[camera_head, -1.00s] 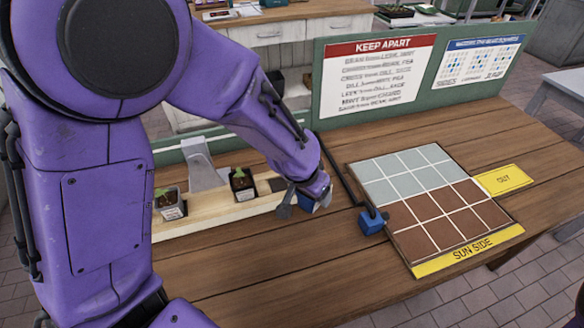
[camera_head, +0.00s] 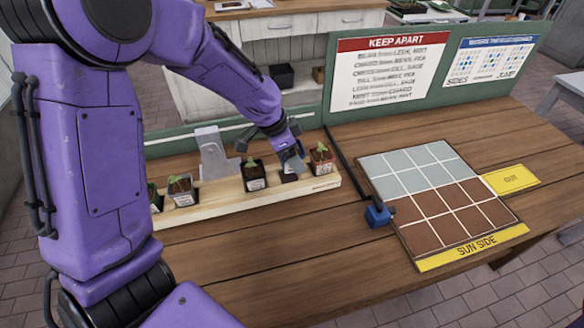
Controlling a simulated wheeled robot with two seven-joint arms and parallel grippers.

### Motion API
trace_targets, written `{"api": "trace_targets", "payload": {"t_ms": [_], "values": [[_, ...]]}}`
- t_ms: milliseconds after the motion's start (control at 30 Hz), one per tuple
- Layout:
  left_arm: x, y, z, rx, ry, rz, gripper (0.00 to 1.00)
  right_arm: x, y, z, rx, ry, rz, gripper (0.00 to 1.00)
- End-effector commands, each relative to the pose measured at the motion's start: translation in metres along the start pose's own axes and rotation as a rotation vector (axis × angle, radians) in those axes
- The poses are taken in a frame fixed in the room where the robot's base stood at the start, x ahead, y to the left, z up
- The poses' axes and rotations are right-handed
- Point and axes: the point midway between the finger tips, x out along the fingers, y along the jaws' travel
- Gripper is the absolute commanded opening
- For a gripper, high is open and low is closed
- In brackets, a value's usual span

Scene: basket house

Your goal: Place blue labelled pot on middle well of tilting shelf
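A long pale wooden shelf (camera_head: 220,204) lies on the bench at the left, holding a row of small dark seedling pots. A pot with a white label (camera_head: 184,194) stands toward its left, another (camera_head: 255,180) near its middle, and a reddish-brown pot (camera_head: 321,165) at its right end. My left gripper (camera_head: 291,163) is over the shelf between the middle and right-end pots. Something bluish shows at its fingers, and a dark shape with a white patch (camera_head: 289,178) lies just below. Its grip is unclear. I cannot make out a blue label. My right gripper is out of view.
A gridded tray (camera_head: 437,235) with a yellow "SUN SIDE" strip lies at the right, with a blue block (camera_head: 377,215) at its left edge. A yellow "OUT" card (camera_head: 511,179) is beside it. A green panel with signs (camera_head: 430,70) edges the bench. The front bench is clear.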

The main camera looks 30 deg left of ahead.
Motion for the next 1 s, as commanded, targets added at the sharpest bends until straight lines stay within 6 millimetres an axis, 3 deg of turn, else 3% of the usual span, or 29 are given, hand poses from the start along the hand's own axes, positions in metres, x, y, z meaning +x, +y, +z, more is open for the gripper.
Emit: {"api": "trace_targets", "payload": {"t_ms": [267,400,800,833,900,1000], "values": [[0.036,-0.03,0.008,-0.002,-0.001,0.001,0.33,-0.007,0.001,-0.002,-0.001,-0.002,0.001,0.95],[0.059,-0.031,0.018,-0.002,-0.001,0.002,0.33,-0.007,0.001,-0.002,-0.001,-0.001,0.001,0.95],[0.068,-0.031,0.021,0.0,0.001,-0.001,0.33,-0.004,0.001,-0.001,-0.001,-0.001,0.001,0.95],[0.068,-0.03,0.021,-0.001,0.001,-0.001,0.77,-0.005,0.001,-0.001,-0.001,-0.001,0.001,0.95],[0.067,-0.03,0.021,0.0,0.0,-0.001,0.95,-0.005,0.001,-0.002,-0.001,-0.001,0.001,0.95],[0.067,-0.03,0.021,0.0,0.0,-0.001,0.95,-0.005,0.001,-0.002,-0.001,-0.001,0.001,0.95]]}}
